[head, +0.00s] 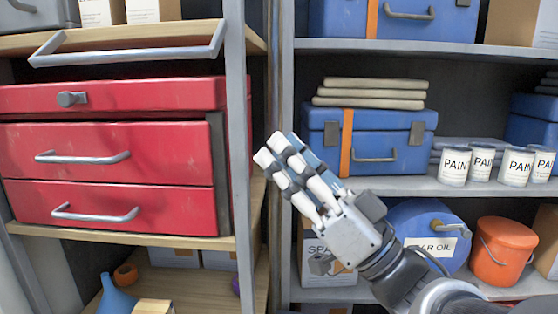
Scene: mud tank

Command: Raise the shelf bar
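The shelf bar (130,55) is a grey U-shaped metal bar at the upper left of the head view. It spans the front of the upper wooden shelf, with its long side in front of and just below the shelf edge. My gripper (284,160) is right of and below the bar, well apart from it, in front of the gap between the two shelf units. Its pale jointed fingers are extended up and to the left, with nothing in them.
A red drawer cabinet (110,135) stands below the bar. A grey shelf post (238,150) is between it and my gripper. The right shelves hold a blue toolbox (385,158), several paint cans (455,166), a blue oil drum (415,222) and an orange bucket (500,250).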

